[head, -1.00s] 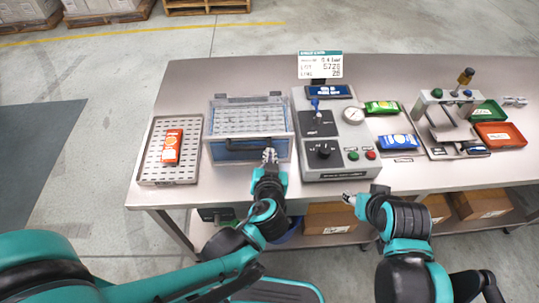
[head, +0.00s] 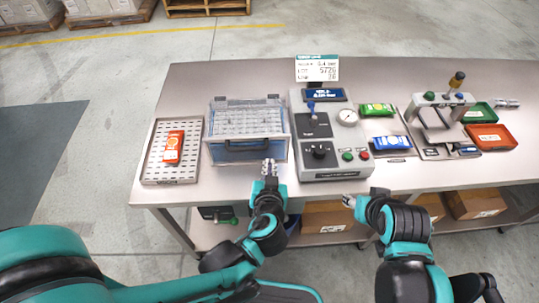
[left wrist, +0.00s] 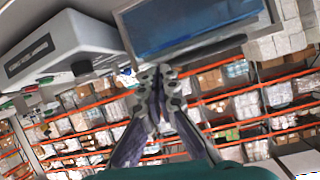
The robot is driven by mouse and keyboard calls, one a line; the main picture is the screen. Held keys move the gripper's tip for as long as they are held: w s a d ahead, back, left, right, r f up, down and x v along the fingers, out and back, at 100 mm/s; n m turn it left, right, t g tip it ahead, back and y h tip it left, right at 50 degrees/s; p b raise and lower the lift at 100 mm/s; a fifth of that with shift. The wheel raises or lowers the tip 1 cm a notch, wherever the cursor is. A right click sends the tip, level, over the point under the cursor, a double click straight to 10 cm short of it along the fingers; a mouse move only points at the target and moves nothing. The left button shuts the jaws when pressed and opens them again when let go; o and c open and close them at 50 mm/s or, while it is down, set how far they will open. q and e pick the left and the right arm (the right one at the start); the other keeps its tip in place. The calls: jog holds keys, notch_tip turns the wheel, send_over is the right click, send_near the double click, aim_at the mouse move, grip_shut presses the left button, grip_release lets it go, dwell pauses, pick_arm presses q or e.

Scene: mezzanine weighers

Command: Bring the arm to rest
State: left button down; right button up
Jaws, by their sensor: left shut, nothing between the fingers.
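My left gripper (head: 269,167) is shut and empty in the head view, at the table's front edge just below the clear lidded box (head: 248,150). In the left wrist view its fingers (left wrist: 158,75) are together, with the box (left wrist: 195,30) above them, apart from it. The box's lid is down, its dark handle at the front. My right gripper (head: 348,201) is in front of the table, below the grey control unit (head: 335,172). It is small there, and its fingers are hard to make out.
A perforated tray (head: 150,165) with an orange packet (head: 173,147) lies left of the box. Green (head: 377,109) and blue packets (head: 391,142) lie right of the control unit. A press-like device (head: 440,120) and green and red trays (head: 490,137) stand farther right. Cardboard boxes (head: 325,215) are under the table.

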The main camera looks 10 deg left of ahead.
pick_arm(q)
jog(key=s+f, duration=0.3)
jog(key=s, duration=0.2)
jog(key=a+f+g, duration=0.1)
jog(key=a+g, duration=0.4)
jog(key=a, duration=0.3)
jog(key=s+a+r+g+h, duration=0.1)
jog(key=s+a+r, duration=0.2)
jog(key=r, duration=0.1)
jog(key=shift+a+r+h+b, duration=0.15)
jog(key=shift+r+h+b, duration=0.15)
jog(key=shift+b, duration=0.15)
